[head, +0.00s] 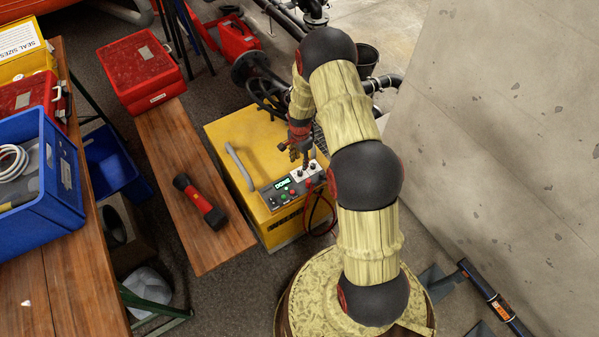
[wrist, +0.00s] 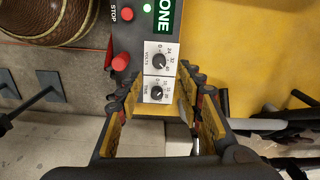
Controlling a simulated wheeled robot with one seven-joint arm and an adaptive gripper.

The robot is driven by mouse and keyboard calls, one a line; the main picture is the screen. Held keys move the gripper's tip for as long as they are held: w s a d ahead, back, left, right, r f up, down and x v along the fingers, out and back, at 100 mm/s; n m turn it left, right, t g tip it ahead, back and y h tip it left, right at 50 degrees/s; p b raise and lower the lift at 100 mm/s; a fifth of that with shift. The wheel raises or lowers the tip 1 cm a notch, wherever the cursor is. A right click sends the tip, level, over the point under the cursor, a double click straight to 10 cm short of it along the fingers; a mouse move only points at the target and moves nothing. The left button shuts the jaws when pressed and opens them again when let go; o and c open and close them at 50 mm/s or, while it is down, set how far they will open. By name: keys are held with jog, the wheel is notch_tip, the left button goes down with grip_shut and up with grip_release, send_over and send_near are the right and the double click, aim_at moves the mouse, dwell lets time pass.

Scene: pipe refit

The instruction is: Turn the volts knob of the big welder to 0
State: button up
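The big welder (head: 240,135) is a yellow box with a control panel; its green display reads DONE in the head view. In the wrist view, the volts knob (wrist: 159,61) is a dark dial on a white scale plate, and a second dark knob (wrist: 156,92) lies just below it. I cannot tell exactly where the volts pointer stands. My gripper (wrist: 163,82) is open, its fingers on either side of the knob plates. The volts knob lies just beyond the fingertips; contact is unclear. In the head view my gripper (head: 306,158) is over the panel and partly hides it.
Red buttons (wrist: 121,62) sit left of the knobs. A handle (head: 240,167) rises from the welder's top. A bench (head: 180,150) with a flashlight (head: 201,202) stands to the left, and a concrete wall (head: 500,120) to the right. Cables (head: 318,215) hang at the panel's front.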

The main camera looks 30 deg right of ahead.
aim_at(300, 172)
notch_tip(300, 172, down, 8)
jog(key=shift+r+b, duration=0.15)
jog(key=shift+b, duration=0.95)
jog(key=shift+s, duration=0.1)
jog(key=c, duration=0.4)
grip_shut()
